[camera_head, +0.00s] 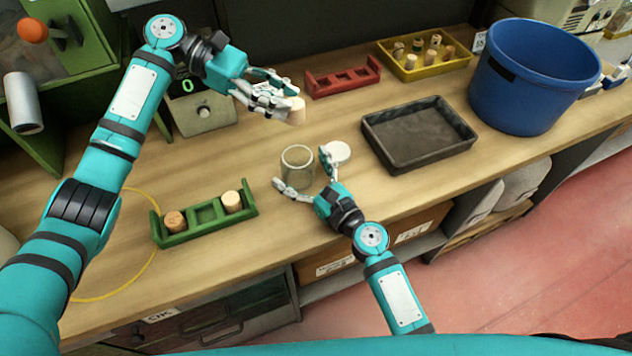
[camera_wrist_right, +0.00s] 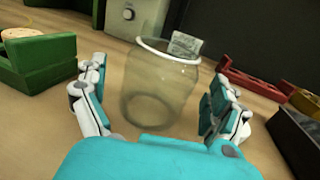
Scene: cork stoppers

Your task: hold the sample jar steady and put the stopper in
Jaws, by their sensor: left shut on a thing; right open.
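The sample jar (camera_head: 297,166) is clear glass and stands upright and uncovered on the bench. It also shows in the right wrist view (camera_wrist_right: 160,92), with a small pale label at its rim. My right gripper (camera_head: 308,174) is open, with one finger on each side of the jar; gaps show between the fingers and the glass. My left gripper (camera_head: 284,104) is shut on a light cork stopper (camera_head: 297,111), held above the bench behind the jar.
A green rack (camera_head: 207,214) with two corks stands at the left front. A red rack (camera_head: 343,80), a yellow tray (camera_head: 432,67) of several stoppers, a black tray (camera_head: 418,133) and a blue bucket (camera_head: 533,80) stand behind and right. A device (camera_head: 203,112) reads 0.

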